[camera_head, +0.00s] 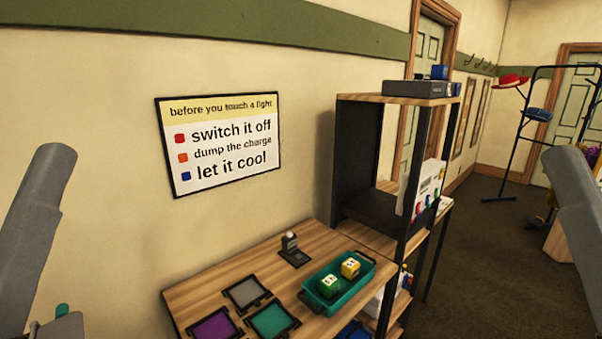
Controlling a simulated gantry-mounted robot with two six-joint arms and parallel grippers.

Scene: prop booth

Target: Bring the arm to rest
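A grey arm link of mine shows at the left edge of the head view, and another grey link of mine shows at the right edge. Both links stand raised, in front of the wall and the floor. Neither gripper's fingers can be made out, so I cannot see what they hold. A small grey part with a teal piece (62,311) shows at the bottom left corner, cut off by the frame; I cannot tell what it is.
A wooden table (200,287) holds purple, grey and green framed pads, a small dark stand (293,250) and a teal tray (361,279) with a green and a yellow cube. A shelf rack (365,98) stands behind. A sign (220,142) hangs on the wall.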

